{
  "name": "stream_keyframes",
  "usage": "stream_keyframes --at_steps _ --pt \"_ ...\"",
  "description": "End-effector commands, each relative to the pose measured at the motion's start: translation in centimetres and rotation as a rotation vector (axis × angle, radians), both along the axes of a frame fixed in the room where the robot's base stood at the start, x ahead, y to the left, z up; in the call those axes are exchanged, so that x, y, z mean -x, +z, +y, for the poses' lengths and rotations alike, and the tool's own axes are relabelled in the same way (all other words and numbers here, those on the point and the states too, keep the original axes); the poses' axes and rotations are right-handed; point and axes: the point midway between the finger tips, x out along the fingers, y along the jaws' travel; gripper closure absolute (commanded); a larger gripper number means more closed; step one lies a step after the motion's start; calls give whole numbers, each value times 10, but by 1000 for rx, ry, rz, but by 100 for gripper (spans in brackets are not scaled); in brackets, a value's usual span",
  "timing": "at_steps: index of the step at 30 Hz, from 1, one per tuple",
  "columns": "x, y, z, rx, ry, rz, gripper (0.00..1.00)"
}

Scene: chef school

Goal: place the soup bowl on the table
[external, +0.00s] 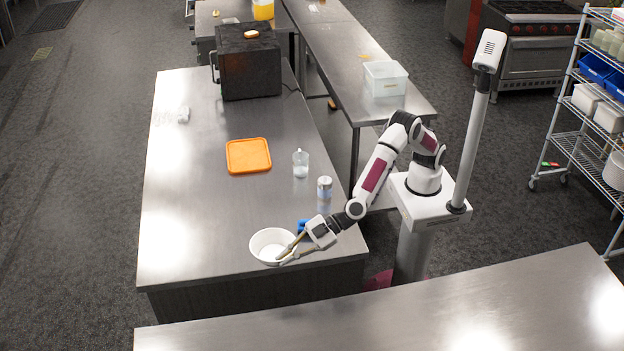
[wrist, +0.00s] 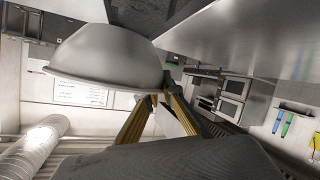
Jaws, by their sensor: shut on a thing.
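The white soup bowl (external: 273,245) is upright at the front end of the steel table (external: 212,215), close to its edge. My gripper (external: 290,249) is shut on the bowl's right side. In the wrist view, which appears upside down, the grey-looking bowl (wrist: 105,55) fills the upper left, and my gripper's fingers (wrist: 157,100) meet at its rim. The fingertips are partly hidden by the bowl. I cannot tell whether the bowl's base touches the tabletop.
A blue object (external: 302,227) and a shaker (external: 324,187) stand near my forearm. A glass mug (external: 300,164) and an orange board (external: 248,156) lie farther back, with a black oven (external: 248,62) behind. The table's left side is mostly clear.

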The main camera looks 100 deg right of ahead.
Motion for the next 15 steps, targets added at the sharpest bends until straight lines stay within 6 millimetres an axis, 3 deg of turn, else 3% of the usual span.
stream_keyframes --at_steps 3,15 --pt "25 4 33 -1 45 -2 100" --pt "115 9 127 0 188 -1 100"
